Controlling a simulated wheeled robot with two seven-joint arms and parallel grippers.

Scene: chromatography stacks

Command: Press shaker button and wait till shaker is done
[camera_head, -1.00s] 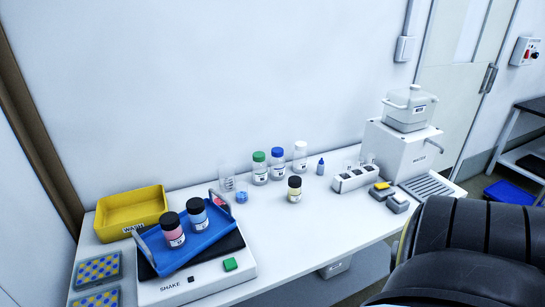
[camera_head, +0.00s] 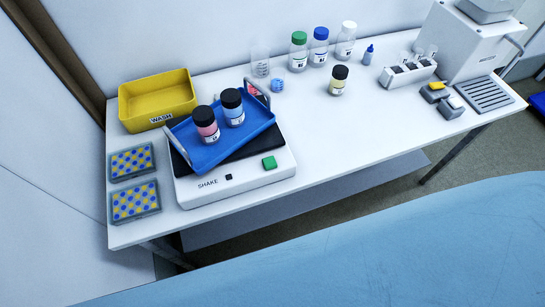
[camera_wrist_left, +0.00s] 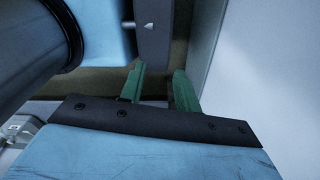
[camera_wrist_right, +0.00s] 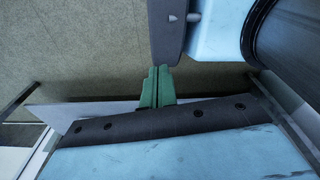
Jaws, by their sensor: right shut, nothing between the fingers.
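The white shaker (camera_head: 250,181), labelled SHAKE, stands on the left part of the table. Its green button (camera_head: 269,162) is at the front right of its top, with a small dark square (camera_head: 228,177) near the label. On its black plate sits a tilted-looking blue tray (camera_head: 205,160) with a pink bottle (camera_head: 207,130) and a light blue bottle (camera_head: 235,117), both black-capped and upright. My left gripper (camera_wrist_left: 160,85) shows only in the left wrist view, its green fingers apart and empty. My right gripper (camera_wrist_right: 157,85) shows only in the right wrist view, its fingers together with nothing between. Neither is near the button.
A yellow WASH bin (camera_head: 158,112) stands behind left of the shaker, two dotted racks (camera_head: 134,202) left of it. Several capped bottles, such as the green-capped one (camera_head: 298,52), stand mid-table. A white box machine (camera_head: 460,50) is at the right. The table front right of the shaker is clear.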

